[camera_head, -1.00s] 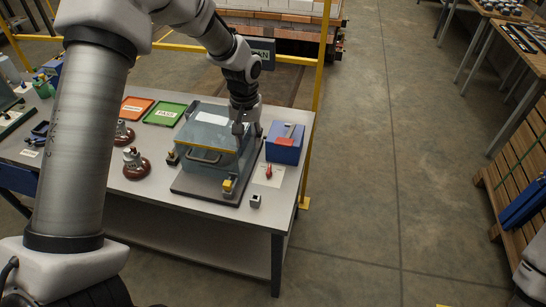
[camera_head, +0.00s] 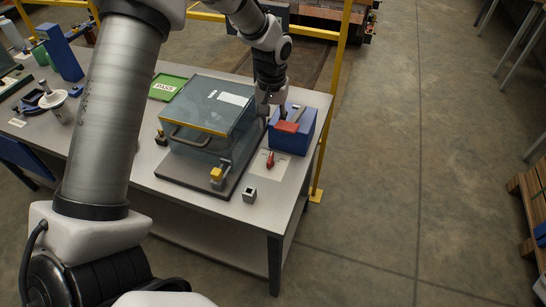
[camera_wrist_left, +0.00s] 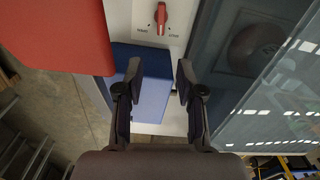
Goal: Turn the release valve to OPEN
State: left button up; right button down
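The release valve is a small red handle (camera_head: 270,160) on a pale plate (camera_head: 266,169) at the table's right side. In the left wrist view the red handle (camera_wrist_left: 161,18) stands upright in the picture, with a small word on each side, too small and turned to read surely. My left gripper (camera_head: 274,104) is beside the blue box (camera_head: 294,138), beyond the valve and apart from it. In the left wrist view its fingers (camera_wrist_left: 159,80) are spread with nothing held between them; the blue box shows behind them. My right gripper is out of view.
A clear-lidded case (camera_head: 205,118) with a dark base stands left of the valve, close to it. A red piece (camera_head: 287,127) lies on the blue box. A small grey block (camera_head: 249,194) is near the table's front edge. A green tray (camera_head: 166,87) lies behind.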

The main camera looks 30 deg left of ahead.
aim_at(271, 153)
pick_arm(q)
notch_tip(271, 153, down, 11)
jog(key=shift+s+r+p, duration=0.1)
jog(key=shift+r+p, duration=0.1)
jog(key=shift+p, duration=0.85)
jog(key=shift+f, duration=0.5)
grip_shut()
